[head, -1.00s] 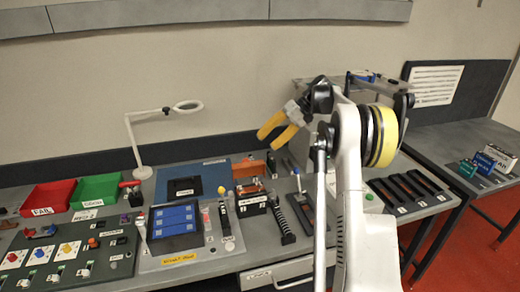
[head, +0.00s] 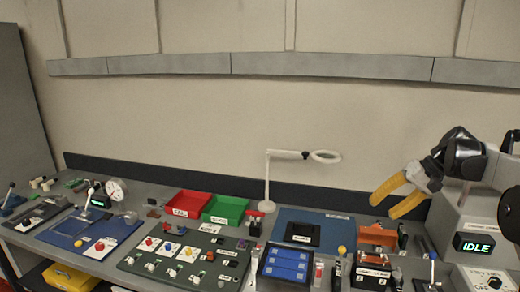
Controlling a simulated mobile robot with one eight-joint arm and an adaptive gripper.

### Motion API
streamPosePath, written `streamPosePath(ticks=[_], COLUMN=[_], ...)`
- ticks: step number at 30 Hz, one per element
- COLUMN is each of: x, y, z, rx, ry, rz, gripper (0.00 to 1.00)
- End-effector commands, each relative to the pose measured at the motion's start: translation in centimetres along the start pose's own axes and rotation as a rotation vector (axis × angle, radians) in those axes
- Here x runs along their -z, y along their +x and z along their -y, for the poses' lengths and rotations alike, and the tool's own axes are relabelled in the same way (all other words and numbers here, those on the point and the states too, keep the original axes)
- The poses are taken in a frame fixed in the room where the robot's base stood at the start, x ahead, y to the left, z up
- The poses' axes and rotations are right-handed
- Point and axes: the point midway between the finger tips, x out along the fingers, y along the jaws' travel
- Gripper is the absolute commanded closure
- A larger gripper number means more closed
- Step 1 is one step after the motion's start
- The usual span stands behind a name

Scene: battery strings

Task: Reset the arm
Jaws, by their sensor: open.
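My gripper (head: 383,210) is at the right in the head view, at the end of my arm. Its two yellow fingers are apart and point down and to the left. Nothing shows between them. It hangs in the air above the bench, in front of the back wall and over an orange block (head: 376,236) as seen from here. Much of my arm is cut off by the right edge of the view.
A grey unit reading IDLE (head: 475,246) stands at the right.

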Motion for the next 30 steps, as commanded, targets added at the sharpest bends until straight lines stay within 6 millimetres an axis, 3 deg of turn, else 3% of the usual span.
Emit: streamPosePath(ticks=[1, 6, 12, 18, 21, 25, 30], x=[-2.0, -8.6, -17.5, -26.0, -29.3, -32.1, -33.4], y=[0.5, 1.6, 3.5, 6.1, 7.6, 9.1, 9.9], z=[1.8, 6.0, 8.2, 7.5, 6.5, 5.3, 4.6], rx=[-0.036, -0.164, -0.293, -0.391, -0.423, -0.447, -0.458], ry=[-0.014, -0.064, -0.15, -0.262, -0.316, -0.368, -0.397], rz=[-0.008, -0.062, -0.15, -0.258, -0.31, -0.36, -0.39], gripper=[0.53, 0.53, 0.53, 0.53, 0.53, 0.53, 0.53])
